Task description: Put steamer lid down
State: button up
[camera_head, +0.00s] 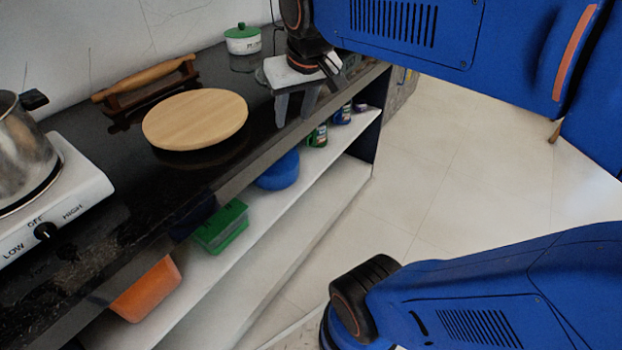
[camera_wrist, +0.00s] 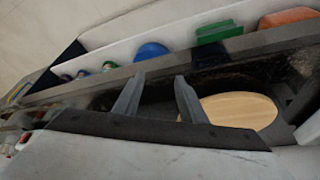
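My gripper (camera_head: 296,106) hangs over the counter near its front edge, to the right of a round wooden board (camera_head: 195,118). In the wrist view my gripper (camera_wrist: 156,82) has its two grey fingers apart with nothing between them. The wooden board (camera_wrist: 238,110) shows there to the right of the fingers. A small white pot with a green lid (camera_head: 243,31) stands at the back of the counter, behind my gripper. I cannot tell any object for certain as the steamer lid.
A rolling pin (camera_head: 150,76) rests on a dark rack by the wall. The white stove (camera_head: 75,200) takes the left counter. The shelf below holds an orange bin (camera_head: 147,290), a green box (camera_head: 222,228), a blue bowl (camera_head: 278,171) and several small containers. The right floor is clear.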

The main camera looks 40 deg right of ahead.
jog(key=s+a+f+n, duration=0.1)
jog(key=s+a+f, duration=0.2)
jog(key=s+f, duration=0.7)
jog(key=shift+s+n+y, duration=0.3)
jog(key=shift+s, duration=0.15)
jog(key=shift+a, duration=0.1)
